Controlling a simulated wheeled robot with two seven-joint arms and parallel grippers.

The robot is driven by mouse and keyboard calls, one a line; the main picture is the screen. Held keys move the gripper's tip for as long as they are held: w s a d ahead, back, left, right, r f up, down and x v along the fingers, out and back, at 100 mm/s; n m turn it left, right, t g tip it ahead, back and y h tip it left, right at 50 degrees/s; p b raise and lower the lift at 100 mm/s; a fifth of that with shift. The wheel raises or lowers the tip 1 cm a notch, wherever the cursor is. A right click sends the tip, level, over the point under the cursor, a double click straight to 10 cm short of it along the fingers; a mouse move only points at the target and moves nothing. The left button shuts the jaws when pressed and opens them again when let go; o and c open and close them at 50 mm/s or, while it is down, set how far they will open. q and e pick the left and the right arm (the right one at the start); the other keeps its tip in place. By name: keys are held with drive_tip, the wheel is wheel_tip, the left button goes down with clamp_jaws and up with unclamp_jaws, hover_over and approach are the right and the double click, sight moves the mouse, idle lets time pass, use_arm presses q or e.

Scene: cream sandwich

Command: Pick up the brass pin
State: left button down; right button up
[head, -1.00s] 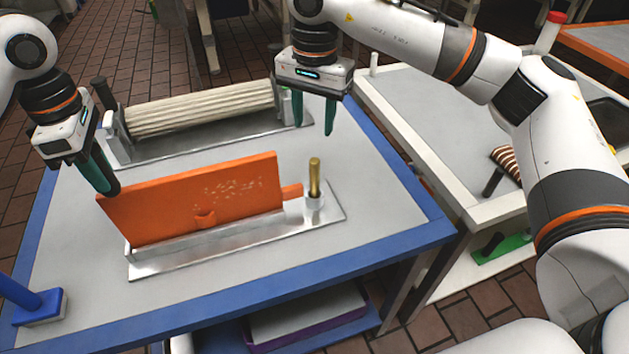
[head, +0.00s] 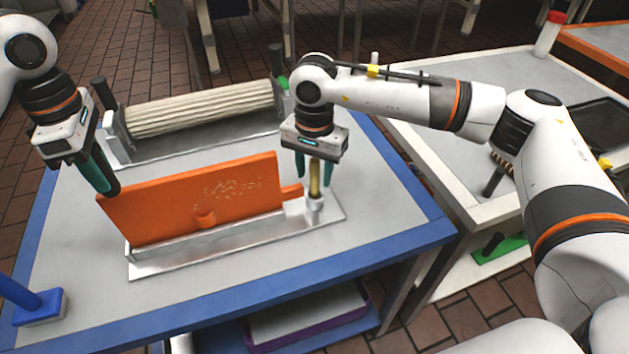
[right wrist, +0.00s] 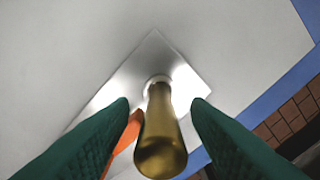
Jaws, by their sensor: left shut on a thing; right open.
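The brass pin (head: 314,178) stands upright in a light socket at the right end of the metal base (head: 330,212). My right gripper (head: 314,172) is open above the base, with its green fingers on either side of the pin's upper part. In the right wrist view the pin (right wrist: 160,140) is between the two spread fingers (right wrist: 160,115), with gaps on both sides. My left gripper (head: 112,190) is shut on the upper left corner of the orange board (head: 200,195), which stands tilted in the metal base.
A ribbed cream roller (head: 200,108) on a metal stand lies behind the board. A blue block with a post (head: 40,308) is at the front left. The grey table (head: 370,230) is clear to the right. A white-edged table (head: 460,190) stands further right.

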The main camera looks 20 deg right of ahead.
clamp_jaws()
drive_tip(key=shift+r, duration=0.1)
wheel_tip(320, 180, up, 10)
drive_tip(key=shift+f, duration=0.1)
idle(0.5)
use_arm(q)
drive_tip(key=c, duration=0.9)
unclamp_jaws()
drive_tip(key=shift+c, duration=0.2)
wheel_tip(320, 180, up, 9)
drive_tip(key=p, duration=0.6)
drive_tip(key=shift+r, duration=0.1)
use_arm(e)
wheel_tip(320, 180, up, 6)
drive_tip(key=shift+r, duration=0.2)
